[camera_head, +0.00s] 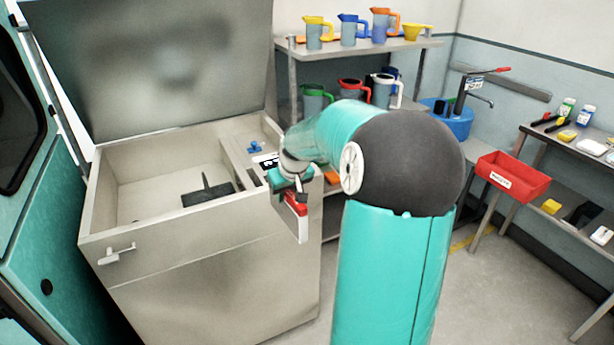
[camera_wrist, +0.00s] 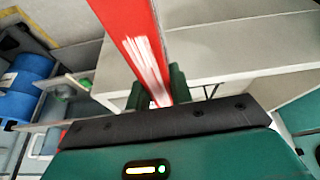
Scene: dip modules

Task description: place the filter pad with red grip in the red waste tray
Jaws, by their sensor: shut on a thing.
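My gripper (camera_head: 289,182) is shut on the red grip of the filter pad (camera_head: 299,222), which hangs down in front of the open grey cabinet's right side. In the wrist view the red grip (camera_wrist: 145,45) runs up from between the dark green fingers (camera_wrist: 156,92). Most of the pad's light panel shows below the gripper in the head view. The red waste tray (camera_head: 512,181) stands on a stand at the right, well apart from my gripper. It has a white label on its front, and no contents show inside it.
The grey cabinet (camera_head: 205,270) has its lid raised, with a dark block with a handle (camera_head: 207,193) inside. A shelf (camera_head: 360,47) with several coloured jugs stands behind. A bench (camera_head: 570,145) with bottles is at the far right. Floor shows between my arm and the waste tray.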

